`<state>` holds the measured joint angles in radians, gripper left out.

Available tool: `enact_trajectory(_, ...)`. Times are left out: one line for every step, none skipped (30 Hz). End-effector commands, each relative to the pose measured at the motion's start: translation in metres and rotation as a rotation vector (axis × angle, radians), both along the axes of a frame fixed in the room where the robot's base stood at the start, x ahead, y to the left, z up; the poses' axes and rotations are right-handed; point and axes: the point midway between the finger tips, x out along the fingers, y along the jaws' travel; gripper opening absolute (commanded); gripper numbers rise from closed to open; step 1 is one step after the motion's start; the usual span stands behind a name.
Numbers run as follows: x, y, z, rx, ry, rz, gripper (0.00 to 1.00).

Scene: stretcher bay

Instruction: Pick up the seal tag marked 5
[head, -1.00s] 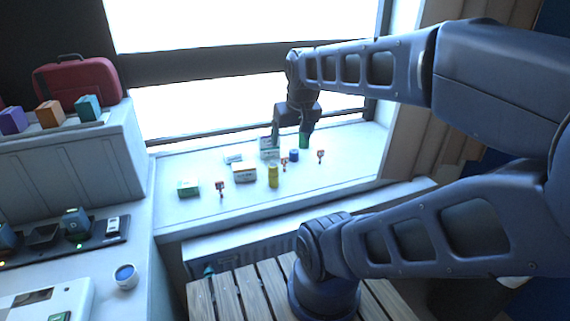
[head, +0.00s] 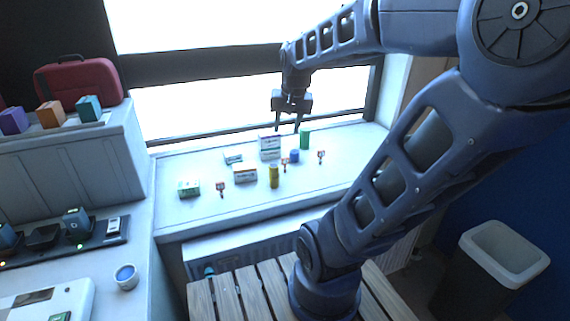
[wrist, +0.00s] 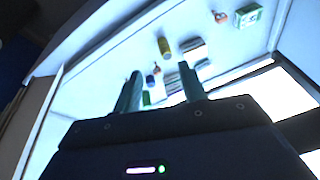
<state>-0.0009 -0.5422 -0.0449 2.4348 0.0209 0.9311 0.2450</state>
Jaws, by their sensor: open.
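Three small orange-and-white tags stand on the white windowsill: a left tag (head: 221,188), a middle tag (head: 285,163) beside a blue cylinder, and a right tag (head: 320,156). Their numbers are too small to read, so I cannot tell which is marked 5. My gripper (head: 287,129) is open and empty, above the back of the sill. In the wrist view its two fingers (wrist: 160,72) are apart; one orange tag (wrist: 156,69) shows beyond them, and another tag (wrist: 220,17) is near the top.
A window frame is behind. The sill's front left is clear.

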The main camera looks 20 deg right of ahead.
Motion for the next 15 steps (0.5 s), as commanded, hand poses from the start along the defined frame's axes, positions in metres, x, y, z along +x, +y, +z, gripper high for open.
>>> enact_trajectory(0.013, -0.003, -0.002, 0.016, 0.017, -0.040, 0.42)
enact_trajectory(0.019, -0.004, -0.004, 0.025, 0.027, -0.066, 0.42)
enact_trajectory(0.028, -0.006, -0.005, 0.037, 0.037, -0.099, 0.42)
enact_trajectory(0.035, -0.008, -0.007, 0.046, 0.045, -0.124, 0.42)
enact_trajectory(0.041, -0.009, -0.008, 0.054, 0.053, -0.149, 0.42)
enact_trajectory(0.050, -0.012, -0.011, 0.065, 0.064, -0.184, 0.42)
enact_trajectory(0.057, -0.013, -0.013, 0.074, 0.071, -0.211, 0.42)
enact_trajectory(0.064, -0.015, -0.015, 0.082, 0.079, -0.236, 0.42)
enact_trajectory(0.073, -0.018, -0.018, 0.091, 0.090, -0.272, 0.42)
enact_trajectory(0.079, -0.019, -0.020, 0.099, 0.097, -0.298, 0.42)
enact_trajectory(0.086, -0.021, -0.023, 0.106, 0.106, -0.324, 0.42)
enact_trajectory(0.095, -0.024, -0.027, 0.114, 0.116, -0.359, 0.42)
enact_trajectory(0.101, -0.026, -0.030, 0.120, 0.124, -0.386, 0.42)
enact_trajectory(0.108, -0.028, -0.033, 0.125, 0.132, -0.412, 0.42)
enact_trajectory(0.116, -0.031, -0.038, 0.132, 0.143, -0.448, 0.42)
